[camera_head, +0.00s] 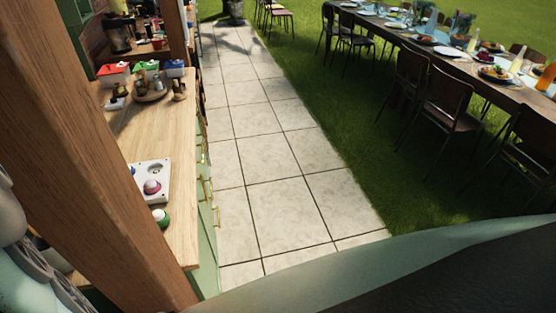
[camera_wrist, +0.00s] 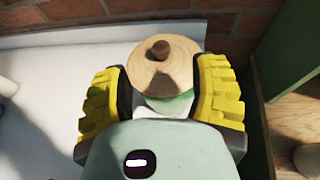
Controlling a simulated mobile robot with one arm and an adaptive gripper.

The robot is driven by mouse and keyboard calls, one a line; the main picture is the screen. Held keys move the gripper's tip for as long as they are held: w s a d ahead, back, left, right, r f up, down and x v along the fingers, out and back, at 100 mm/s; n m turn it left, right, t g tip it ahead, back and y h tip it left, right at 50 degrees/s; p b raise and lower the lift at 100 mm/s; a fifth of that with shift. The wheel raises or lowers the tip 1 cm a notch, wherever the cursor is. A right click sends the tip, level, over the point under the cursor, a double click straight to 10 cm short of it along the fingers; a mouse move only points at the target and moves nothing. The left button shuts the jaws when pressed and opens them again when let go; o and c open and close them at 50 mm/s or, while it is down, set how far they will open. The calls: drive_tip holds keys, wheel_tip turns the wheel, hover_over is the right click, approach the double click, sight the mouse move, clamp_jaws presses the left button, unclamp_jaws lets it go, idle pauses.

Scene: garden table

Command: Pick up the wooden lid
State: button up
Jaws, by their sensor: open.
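The wooden lid (camera_wrist: 161,74) is round and pale, with a dark brown knob on top. In the wrist view it sits on a whitish container with a green band (camera_wrist: 168,104), whose lower part is hidden by my gripper body. My gripper (camera_wrist: 162,88) is open. Its yellow ribbed fingers are on the left and right of the lid and container, with narrow gaps visible beside the lid. I cannot make out this lid or my gripper's fingers in the head view.
A brick wall (camera_wrist: 105,10) stands behind the lid, with a white surface (camera_wrist: 45,75) to the left. A green panel (camera_wrist: 290,45) and wooden shelf (camera_wrist: 292,125) are at right. The head view shows a wooden counter (camera_head: 175,205), a post (camera_head: 95,150) and clear paving (camera_head: 285,205).

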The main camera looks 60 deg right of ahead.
drive_tip(key=shift+p+x, duration=1.05)
drive_tip(key=shift+x, duration=2.75)
drive_tip(key=shift+a+f, duration=0.15)
drive_tip(key=shift+f, duration=0.15)
drive_tip(key=shift+o, duration=0.4)
clamp_jaws()
